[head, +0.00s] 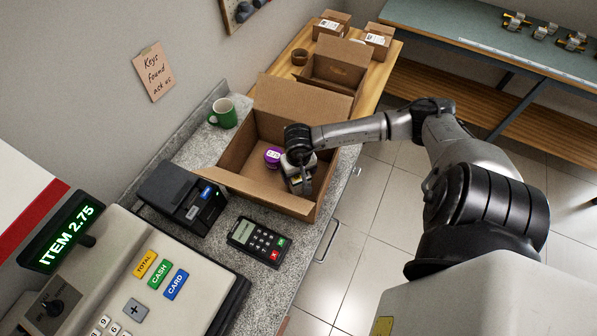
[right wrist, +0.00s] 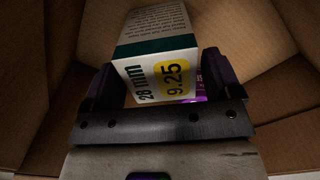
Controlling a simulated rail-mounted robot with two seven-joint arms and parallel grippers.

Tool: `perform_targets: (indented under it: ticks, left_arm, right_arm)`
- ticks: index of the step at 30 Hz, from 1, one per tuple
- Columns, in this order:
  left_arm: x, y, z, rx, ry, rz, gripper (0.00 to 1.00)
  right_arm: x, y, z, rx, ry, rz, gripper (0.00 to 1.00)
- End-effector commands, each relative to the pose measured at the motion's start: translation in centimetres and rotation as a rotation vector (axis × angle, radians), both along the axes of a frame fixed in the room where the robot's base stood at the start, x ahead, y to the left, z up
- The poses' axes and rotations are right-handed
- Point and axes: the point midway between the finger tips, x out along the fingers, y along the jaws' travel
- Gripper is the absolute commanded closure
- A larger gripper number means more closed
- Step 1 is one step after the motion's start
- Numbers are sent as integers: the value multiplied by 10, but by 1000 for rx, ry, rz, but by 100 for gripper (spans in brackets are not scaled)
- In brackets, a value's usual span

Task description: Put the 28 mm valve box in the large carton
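The large carton (head: 232,188) stands open on the grey counter, flaps spread. My right gripper (head: 298,178) reaches down inside it, near its right side. In the right wrist view, the 28 mm valve box (right wrist: 152,82), white and dark green with a yellow 9.25 patch, sits between the two fingers of my right gripper (right wrist: 162,78). The fingers appear closed against its sides, with carton walls around it. In the head view the box is mostly hidden by the gripper. I cannot tell whether its underside touches the carton floor. My left gripper is not in view.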

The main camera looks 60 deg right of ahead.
Motion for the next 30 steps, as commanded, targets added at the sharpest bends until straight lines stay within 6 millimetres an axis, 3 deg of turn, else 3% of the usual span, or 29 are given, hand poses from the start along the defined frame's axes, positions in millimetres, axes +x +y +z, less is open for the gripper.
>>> perform_targets:
  ticks: [3,14,30]
  left_arm:
    - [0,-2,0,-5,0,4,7]
    - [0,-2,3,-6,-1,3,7]
    - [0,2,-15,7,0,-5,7]
  right_arm:
    - [0,0,0,0,0,0,7]
    - [0,0,7,-1,-1,1,7]
    - [0,-1,99,-3,-2,1,7]
